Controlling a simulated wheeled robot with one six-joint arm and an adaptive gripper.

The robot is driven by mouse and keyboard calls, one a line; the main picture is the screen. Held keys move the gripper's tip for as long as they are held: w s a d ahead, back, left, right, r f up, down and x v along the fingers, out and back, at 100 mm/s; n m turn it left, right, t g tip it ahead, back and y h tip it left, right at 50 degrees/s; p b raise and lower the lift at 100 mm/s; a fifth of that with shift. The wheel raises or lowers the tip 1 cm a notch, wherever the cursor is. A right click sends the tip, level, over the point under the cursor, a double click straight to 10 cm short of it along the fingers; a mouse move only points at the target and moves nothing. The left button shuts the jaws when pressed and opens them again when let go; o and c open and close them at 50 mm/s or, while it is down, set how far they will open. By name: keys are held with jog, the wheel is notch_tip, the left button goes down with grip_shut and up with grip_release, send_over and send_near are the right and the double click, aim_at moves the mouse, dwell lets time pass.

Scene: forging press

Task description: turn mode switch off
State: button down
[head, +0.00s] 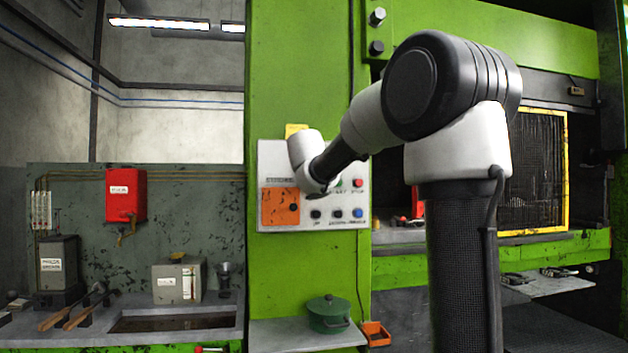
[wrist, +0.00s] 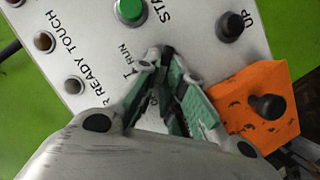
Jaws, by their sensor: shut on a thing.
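The white control panel (head: 270,160) is on the green press column, and it fills much of the wrist view (wrist: 190,60). My gripper (wrist: 160,65) is at the panel face, its green-padded fingers closed on the mode switch beside the "RUN" lettering. The fingers hide nearly all of the switch, so I cannot tell which way it points. In the head view my gripper (head: 316,190) is at the middle of the panel, partly hidden by my own arm.
Close to the fingers are a green start button (wrist: 130,10), a black UP button (wrist: 234,25) and an orange plate (wrist: 250,88) with a black knob (wrist: 268,106). A red stop button (head: 358,183) and blue button (head: 358,213) are at the panel's right. A green pot (head: 329,314) stands below.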

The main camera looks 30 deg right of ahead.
jog(key=shift+d+f, duration=0.2)
jog(key=shift+f, duration=0.2)
jog(key=c, duration=1.5)
grip_release()
jog(key=shift+d, duration=0.1)
jog(key=shift+c, duration=0.2)
jog(key=v, duration=1.2)
jog(key=shift+r, duration=0.2)
